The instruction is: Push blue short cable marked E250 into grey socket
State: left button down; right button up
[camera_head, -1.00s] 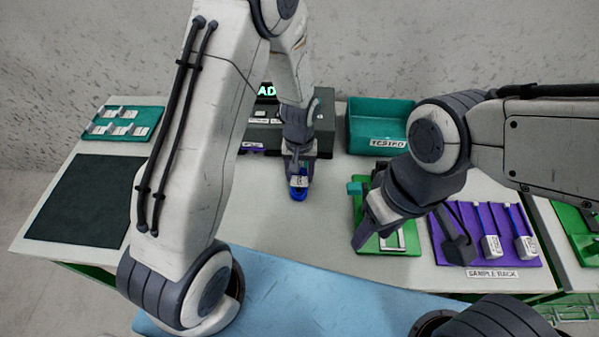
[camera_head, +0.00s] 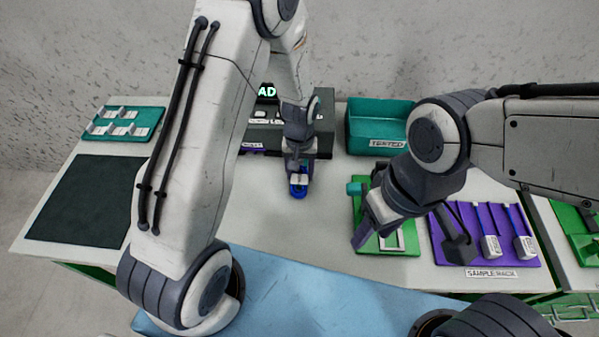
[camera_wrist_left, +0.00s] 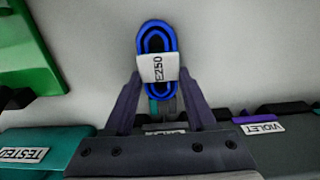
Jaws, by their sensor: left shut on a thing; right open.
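The short blue cable (camera_head: 299,191) is a coiled loop with a white tag reading E250. It also shows in the left wrist view (camera_wrist_left: 155,36), between and beyond the fingertips. My left gripper (camera_head: 298,174) is shut on it, in front of the dark tester box (camera_head: 262,135). In the left wrist view my left gripper (camera_wrist_left: 160,92) has a grey-teal piece between its fingers. I cannot make out the grey socket; the gripper covers part of the box front. My right gripper (camera_head: 371,222) is open over the green fixture (camera_head: 408,215).
A teal bin (camera_head: 375,142) labelled TESTED stands right of the box. A violet-labelled socket (camera_head: 250,146) is at the box's left front. A purple sample rack (camera_head: 485,256) with cables lies at right. A dark mat (camera_head: 82,197) lies at left. The table's middle is clear.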

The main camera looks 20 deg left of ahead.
pick_arm(q)
jog(key=shift+w+a, duration=0.2)
jog(key=shift+w, duration=0.75)
jog(key=shift+p, duration=0.3)
jog(key=shift+w+a, duration=0.15)
jog(key=shift+w, duration=0.6)
dwell(0.4)
jog(key=shift+w, duration=0.3)
jog(key=shift+w+a, duration=0.1)
jog(key=shift+w, duration=0.2)
jog(key=shift+c, duration=0.7)
grip_release()
jog(key=shift+s, duration=0.1)
jog(key=shift+r, duration=0.15)
